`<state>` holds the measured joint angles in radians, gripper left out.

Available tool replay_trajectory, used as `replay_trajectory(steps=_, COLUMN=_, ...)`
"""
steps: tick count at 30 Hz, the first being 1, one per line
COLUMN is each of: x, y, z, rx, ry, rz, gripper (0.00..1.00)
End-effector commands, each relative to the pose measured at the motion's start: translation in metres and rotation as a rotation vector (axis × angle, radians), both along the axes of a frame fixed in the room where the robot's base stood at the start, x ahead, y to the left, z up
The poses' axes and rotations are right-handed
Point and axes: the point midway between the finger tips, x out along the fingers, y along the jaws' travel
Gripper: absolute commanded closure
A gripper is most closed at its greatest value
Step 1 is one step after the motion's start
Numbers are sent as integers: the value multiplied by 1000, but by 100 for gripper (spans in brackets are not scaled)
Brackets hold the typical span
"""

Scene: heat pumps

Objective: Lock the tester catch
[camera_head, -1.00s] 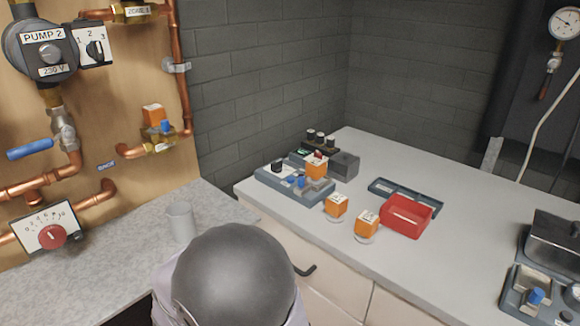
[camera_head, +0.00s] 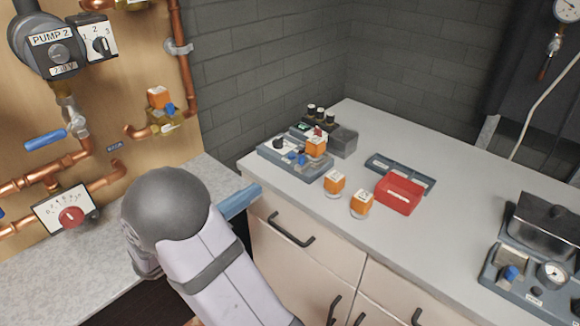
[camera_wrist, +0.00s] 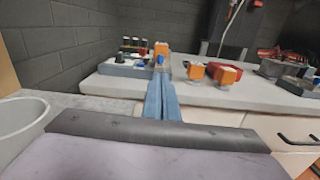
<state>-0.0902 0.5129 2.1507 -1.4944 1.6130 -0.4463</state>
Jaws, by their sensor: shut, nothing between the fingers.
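The tester (camera_head: 286,168) is a blue-grey box at the left end of the white counter, with a black knob, blue parts and an orange block (camera_head: 316,147) on top. A small blue part (camera_head: 300,160), perhaps the catch, shows beside the block; its position is too small to tell. In the wrist view the tester (camera_wrist: 122,69) is ahead and left, partly behind the fingers. My gripper (camera_head: 255,190) is shut and empty, its blue fingers together near the counter's front left edge, apart from the tester. It also shows in the wrist view (camera_wrist: 165,76).
Two orange blocks (camera_head: 334,182) (camera_head: 361,202) stand on pale discs right of the tester. Behind them are a red bin (camera_head: 399,196) and a dark tray (camera_head: 385,165). A gauge device (camera_head: 530,280) stands at far right. A grey cup (camera_wrist: 22,122) is near my wrist.

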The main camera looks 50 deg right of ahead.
Motion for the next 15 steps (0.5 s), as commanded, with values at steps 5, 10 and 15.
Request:
replay_trajectory(steps=5, x=-1, y=0, z=0, rx=-1, ry=33, rz=-3, gripper=100)
replay_trajectory(steps=10, x=-1, y=-6, z=0, rx=0, ry=32, rz=-4, gripper=100)
replay_trajectory(steps=15, x=-2, y=-25, z=0, rx=1, ry=31, rz=-7, gripper=100)
